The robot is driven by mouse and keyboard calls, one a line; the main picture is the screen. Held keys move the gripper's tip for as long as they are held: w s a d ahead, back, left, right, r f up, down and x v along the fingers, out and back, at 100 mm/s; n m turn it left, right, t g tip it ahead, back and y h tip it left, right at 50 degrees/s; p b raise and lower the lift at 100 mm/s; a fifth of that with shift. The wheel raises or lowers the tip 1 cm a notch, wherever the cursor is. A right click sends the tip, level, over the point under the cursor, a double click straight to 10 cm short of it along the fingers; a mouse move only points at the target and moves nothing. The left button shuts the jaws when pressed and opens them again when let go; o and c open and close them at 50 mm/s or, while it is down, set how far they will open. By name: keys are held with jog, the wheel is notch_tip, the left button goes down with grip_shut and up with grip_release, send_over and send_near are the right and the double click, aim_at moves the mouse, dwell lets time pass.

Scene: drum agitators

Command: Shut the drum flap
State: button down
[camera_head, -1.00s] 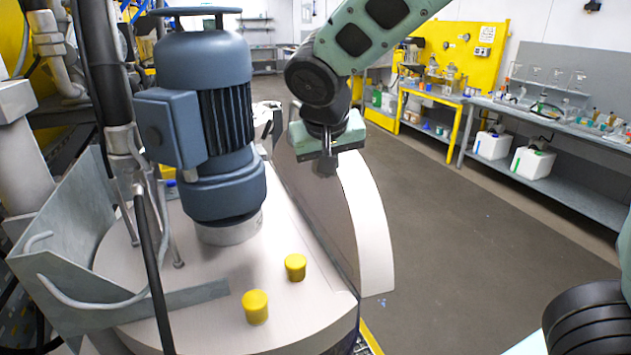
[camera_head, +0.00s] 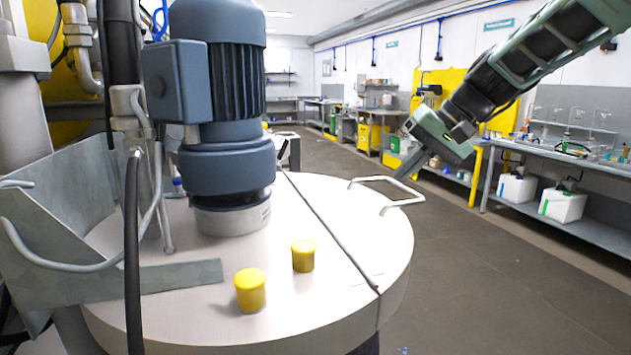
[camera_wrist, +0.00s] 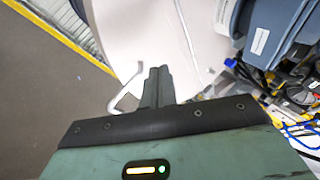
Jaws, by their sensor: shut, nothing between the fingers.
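The drum flap (camera_head: 345,205) is the right-hand part of the pale round drum lid. It lies down level with the fixed part of the lid (camera_head: 215,275), with a thin dark seam between them. A white bent-rod handle (camera_head: 405,195) stands on its right side. My gripper (camera_head: 402,170) is shut and empty, at or just above the handle; I cannot tell whether it touches. In the wrist view my shut fingers (camera_wrist: 157,75) point at the pale flap (camera_wrist: 140,35), with the handle (camera_wrist: 125,90) to their left.
A blue-grey motor (camera_head: 225,110) stands on the lid. Two yellow caps, one nearer (camera_head: 250,290) and one farther (camera_head: 303,255), sit in front of it. A bent metal plate and hoses crowd the left. The floor (camera_head: 480,270) at right is clear before the bench (camera_head: 590,235).

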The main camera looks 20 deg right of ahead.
aim_at(405, 225)
jog(key=shift+d+f+m+t+y+b, duration=0.2)
jog(key=shift+d+f+y+b, duration=0.65)
jog(key=shift+f+b, duration=1.05)
jog(key=shift+d+f+m+t+y+b, duration=0.1)
jog(key=shift+d+f+m+y+b, duration=0.15)
jog(key=shift+d+f+y+b, duration=1.1)
jog(key=shift+f+m+t+y+b, duration=0.1)
jog(key=shift+f+m+y+b, duration=0.3)
jog(key=shift+f+b, duration=2.05)
jog(key=shift+r+b, duration=0.2)
jog(key=shift+b, duration=0.25)
jog(key=w+a+r+p+v, duration=0.1)
jog(key=r+p+v, duration=0.1)
jog(key=v, duration=1)
jog(key=shift+r, duration=0.4)
jog(key=shift+s, duration=0.1)
